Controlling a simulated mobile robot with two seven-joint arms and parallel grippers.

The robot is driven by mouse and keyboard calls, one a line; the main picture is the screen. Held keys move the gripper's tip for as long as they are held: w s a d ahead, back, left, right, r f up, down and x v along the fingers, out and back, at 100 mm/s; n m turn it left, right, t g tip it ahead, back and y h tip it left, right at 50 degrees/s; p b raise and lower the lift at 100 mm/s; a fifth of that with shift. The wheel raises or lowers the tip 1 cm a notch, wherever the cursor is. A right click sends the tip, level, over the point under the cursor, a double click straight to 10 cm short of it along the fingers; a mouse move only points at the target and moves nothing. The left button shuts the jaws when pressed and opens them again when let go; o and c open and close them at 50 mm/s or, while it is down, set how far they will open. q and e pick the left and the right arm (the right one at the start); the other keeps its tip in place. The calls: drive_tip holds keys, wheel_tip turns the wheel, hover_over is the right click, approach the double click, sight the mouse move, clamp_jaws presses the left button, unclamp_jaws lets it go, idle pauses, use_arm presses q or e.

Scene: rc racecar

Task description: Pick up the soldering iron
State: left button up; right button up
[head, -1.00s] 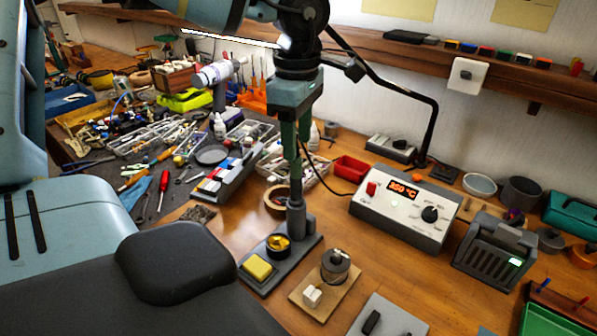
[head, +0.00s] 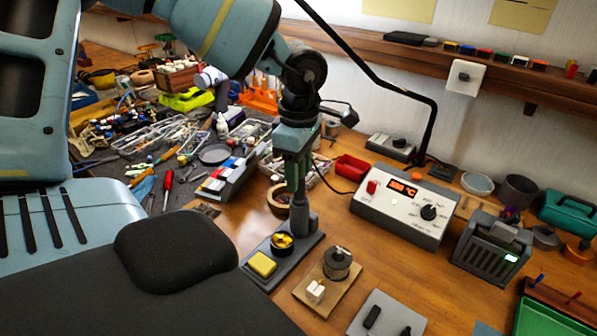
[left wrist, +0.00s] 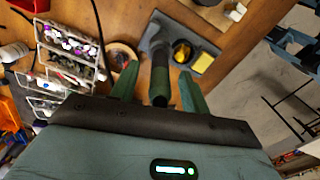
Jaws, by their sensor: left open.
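The soldering iron (head: 301,215) stands upright in its grey stand (head: 311,240) on the wooden bench, its upper part overlapped by my gripper in the head view. My left gripper (head: 297,182) points down over it, open. In the left wrist view the iron's dark handle (left wrist: 159,82) lies between the two green fingers of the gripper (left wrist: 158,72), with a visible gap to the right finger; I cannot tell if either finger touches it. The stand also holds a yellow sponge (head: 262,264) and a brass tip cleaner (head: 282,242). My right gripper is not in view.
The soldering station (head: 402,205) with a lit display stands right of the iron, and a black cable runs from it. A roll of tape (head: 277,199) lies just behind the stand. A small wooden board with a metal pot (head: 337,263) is at the front right.

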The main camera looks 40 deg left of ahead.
use_arm(q)
clamp_jaws()
